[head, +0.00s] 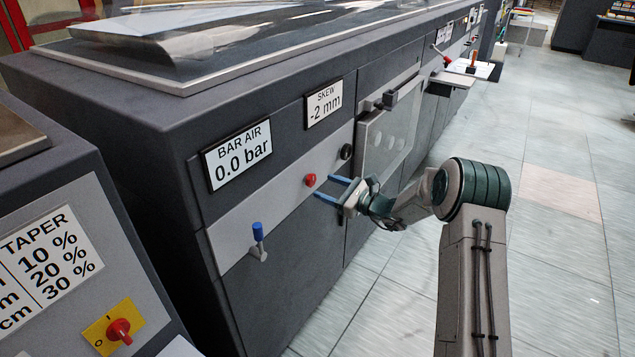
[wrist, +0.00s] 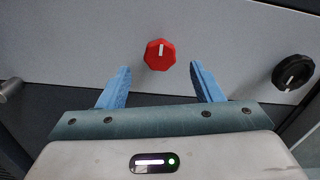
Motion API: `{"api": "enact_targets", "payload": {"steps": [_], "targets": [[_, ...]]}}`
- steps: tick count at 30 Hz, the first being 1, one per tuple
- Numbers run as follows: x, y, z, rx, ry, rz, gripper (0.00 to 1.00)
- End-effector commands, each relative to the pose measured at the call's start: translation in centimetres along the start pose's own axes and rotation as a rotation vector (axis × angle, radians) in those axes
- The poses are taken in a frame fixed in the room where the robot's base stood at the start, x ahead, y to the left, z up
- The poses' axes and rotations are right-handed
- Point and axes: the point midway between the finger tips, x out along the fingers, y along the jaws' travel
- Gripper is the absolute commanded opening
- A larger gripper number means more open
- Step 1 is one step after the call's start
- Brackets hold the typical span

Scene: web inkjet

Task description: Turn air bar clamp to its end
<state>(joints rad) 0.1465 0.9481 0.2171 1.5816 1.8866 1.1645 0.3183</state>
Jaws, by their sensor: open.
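A red knob (head: 310,180) sits on the pale strip of the dark machine front, below the bar air sign (head: 240,155) reading 0.0 bar. I see no label naming the air bar clamp. In the wrist view the red knob (wrist: 160,55) is faceted, with a white mark pointing up. My gripper (head: 326,187) faces the panel with its blue fingers apart. In the wrist view my gripper (wrist: 160,68) is open and empty, one fingertip on each side of the knob, with gaps showing. I cannot tell how far the tips are from the panel.
A black knob (head: 346,152) is right of the red one, also in the wrist view (wrist: 293,72). A blue-handled lever (head: 258,238) stands out at the lower left. A skew sign (head: 324,104) reads -2 mm. The tiled floor (head: 560,190) at right is clear.

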Motion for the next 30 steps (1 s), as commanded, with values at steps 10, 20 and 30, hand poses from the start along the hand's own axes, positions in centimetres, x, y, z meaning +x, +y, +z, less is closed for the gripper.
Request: {"api": "enact_targets", "payload": {"steps": [10, 20, 30], "targets": [[4.0, 0.0, 0.0, -0.001, 0.001, -0.001, 0.59], [4.3, 0.0, 0.0, -0.001, 0.001, -0.001, 0.54], [4.2, 0.0, -0.1, -0.006, 0.001, -0.001, 0.15]]}}
